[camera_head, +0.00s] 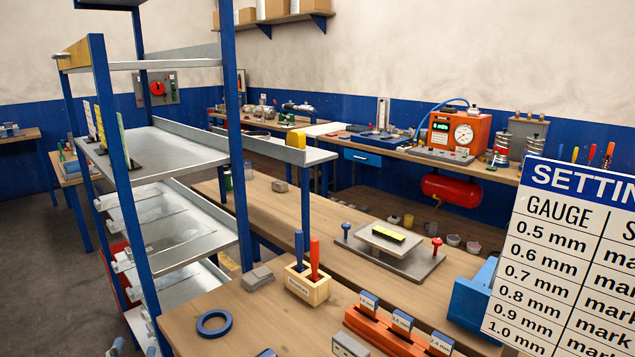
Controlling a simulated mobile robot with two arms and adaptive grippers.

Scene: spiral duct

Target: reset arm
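Neither of my grippers can be made out in the head view, and no part of my arms is clearly visible. The view shows a workshop with a blue-framed metal rack (165,157) at the left and a long wooden workbench (215,305) running from the front toward the back. A wooden holder (307,288) on the bench carries a blue-handled tool (299,246) and a red-handled tool (314,258). A blue ring (214,323) lies flat near the bench's front left.
A settings sign (565,265) covers the right side. An orange rack with labelled blocks (385,335) sits at the front. A metal plate fixture (390,245) stands mid-bench. An orange gauge unit (455,132) is on the back bench. Bare bench shows around the ring.

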